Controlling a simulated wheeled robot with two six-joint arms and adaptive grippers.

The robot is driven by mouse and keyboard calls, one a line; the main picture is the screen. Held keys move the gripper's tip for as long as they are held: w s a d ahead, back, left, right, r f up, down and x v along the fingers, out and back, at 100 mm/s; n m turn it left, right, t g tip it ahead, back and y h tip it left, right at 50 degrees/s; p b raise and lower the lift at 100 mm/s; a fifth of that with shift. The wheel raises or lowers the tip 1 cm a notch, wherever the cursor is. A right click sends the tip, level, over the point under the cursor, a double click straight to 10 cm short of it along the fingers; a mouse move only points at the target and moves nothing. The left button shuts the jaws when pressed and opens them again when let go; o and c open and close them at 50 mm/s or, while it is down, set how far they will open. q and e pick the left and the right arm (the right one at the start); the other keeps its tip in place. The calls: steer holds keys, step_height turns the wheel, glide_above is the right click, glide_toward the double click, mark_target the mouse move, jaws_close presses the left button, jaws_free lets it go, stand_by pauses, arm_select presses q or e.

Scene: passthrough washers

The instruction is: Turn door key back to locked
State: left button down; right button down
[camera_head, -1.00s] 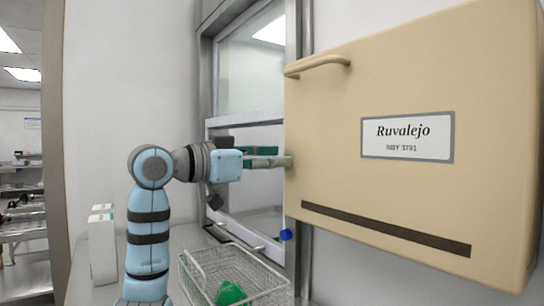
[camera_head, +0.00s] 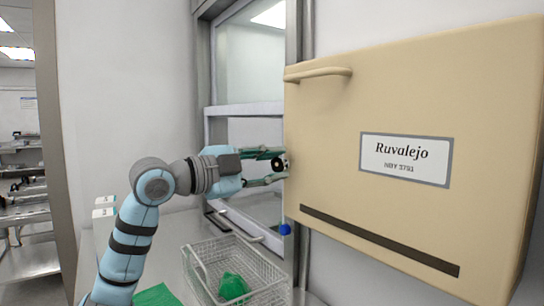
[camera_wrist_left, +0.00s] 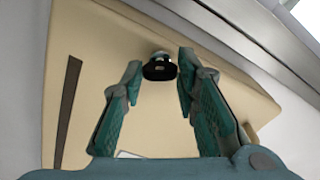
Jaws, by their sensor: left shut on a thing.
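A cream cabinet (camera_head: 330,125) with a "Ruvalejo" label (camera_head: 405,160) and a curved handle (camera_head: 318,73) is on the right of the head view. My left gripper (camera_head: 281,166) is at its left edge, below the handle. The door key (camera_head: 279,162), a small dark round piece with a pale spot, sits between the fingers there. In the left wrist view the key (camera_wrist_left: 159,68) is black with a silver part, at the tips of my left gripper (camera_wrist_left: 160,62), one finger on each side. The gripper is shut on it. The key's exact angle is unclear. My right gripper is not in view.
A wire basket (camera_head: 193,262) with a green item (camera_head: 233,287) stands on the counter below my left arm. A green cloth (camera_head: 156,295) lies at its left. A framed window (camera_head: 252,62) is behind the gripper.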

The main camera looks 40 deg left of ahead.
arm_select(q)
steer(key=m+p, duration=0.1)
steer(key=m, duration=0.2)
steer(key=shift+f+m+p, duration=0.1)
steer(key=shift+m+p, duration=0.55)
steer(key=shift+m, duration=0.55)
steer(key=c, duration=1.2)
jaws_free()
steer(key=shift+c, duration=0.2)
